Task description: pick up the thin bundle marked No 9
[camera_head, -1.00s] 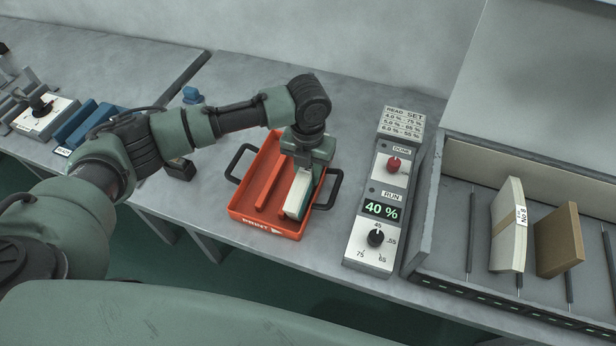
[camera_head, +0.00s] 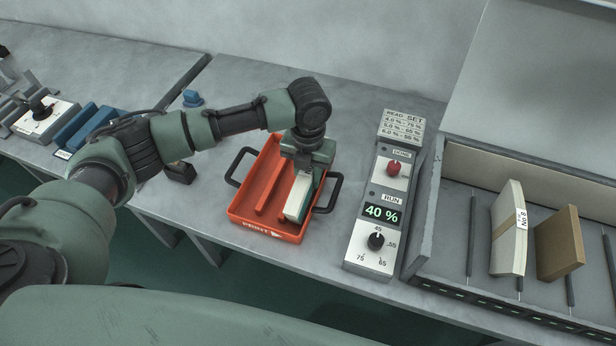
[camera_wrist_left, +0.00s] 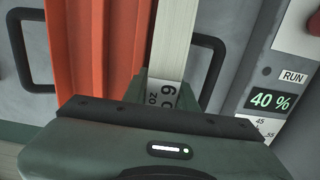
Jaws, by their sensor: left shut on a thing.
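A thin pale bundle (camera_head: 297,199) stands on edge in the right compartment of an orange tray (camera_head: 247,217) marked PRINT. My left gripper (camera_head: 306,171) is over the far part of the bundle, shut on it. In the left wrist view the bundle (camera_wrist_left: 175,38) runs away between the two fingers of my left gripper (camera_wrist_left: 165,92). A label (camera_wrist_left: 161,93) on it, upside down and partly hidden by the gripper body, seems to read No 9. The bundle's far end is hidden in the head view. My right gripper is not in view.
A control box (camera_head: 369,247) reading 40 % stands right of the tray. Further right, a grey rack (camera_head: 424,223) holds a No 8 bundle (camera_head: 508,232) and a brown board (camera_head: 558,243). The tray has black side handles. Blue blocks lie at the left.

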